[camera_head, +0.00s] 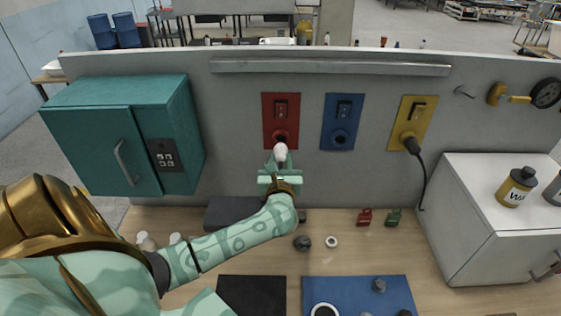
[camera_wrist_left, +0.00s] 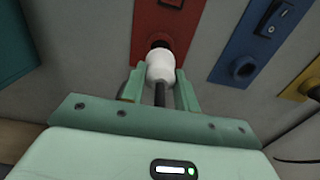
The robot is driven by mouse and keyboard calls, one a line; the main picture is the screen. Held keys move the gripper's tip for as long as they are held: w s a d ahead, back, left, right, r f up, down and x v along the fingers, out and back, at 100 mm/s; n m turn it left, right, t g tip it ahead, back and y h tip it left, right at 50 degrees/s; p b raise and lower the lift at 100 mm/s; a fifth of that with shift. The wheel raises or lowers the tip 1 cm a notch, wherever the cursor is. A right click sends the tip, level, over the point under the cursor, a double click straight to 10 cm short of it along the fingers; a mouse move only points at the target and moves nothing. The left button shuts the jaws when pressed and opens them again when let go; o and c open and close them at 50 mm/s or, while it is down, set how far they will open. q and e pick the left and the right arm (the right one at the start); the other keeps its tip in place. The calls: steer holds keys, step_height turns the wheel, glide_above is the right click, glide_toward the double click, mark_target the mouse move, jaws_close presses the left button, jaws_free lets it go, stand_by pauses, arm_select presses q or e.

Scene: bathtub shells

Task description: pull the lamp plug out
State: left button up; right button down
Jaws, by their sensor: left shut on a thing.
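My left gripper (camera_head: 280,168) is in front of the red socket panel (camera_head: 281,108). Its fingers (camera_wrist_left: 159,85) are shut on a white plug (camera_wrist_left: 160,68), which also shows in the head view (camera_head: 280,153). A dark cord (camera_wrist_left: 160,93) runs back from the plug between the fingers. The plug's front end is at the dark socket hole (camera_wrist_left: 161,44); I cannot tell whether it is still seated. A black plug (camera_head: 411,146) with a hanging cord sits in the yellow panel (camera_head: 417,110). My right gripper is not in view.
A blue socket panel (camera_head: 341,108) is between the red and yellow ones. A teal cabinet (camera_head: 100,140) stands at the left and a white cabinet (camera_head: 470,245) at the right. Small parts and a blue mat (camera_head: 350,286) lie on the wooden bench below.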

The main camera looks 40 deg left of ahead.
arm_select(q)
steer(key=shift+p+v, duration=0.65)
steer(key=shift+v, duration=1.85)
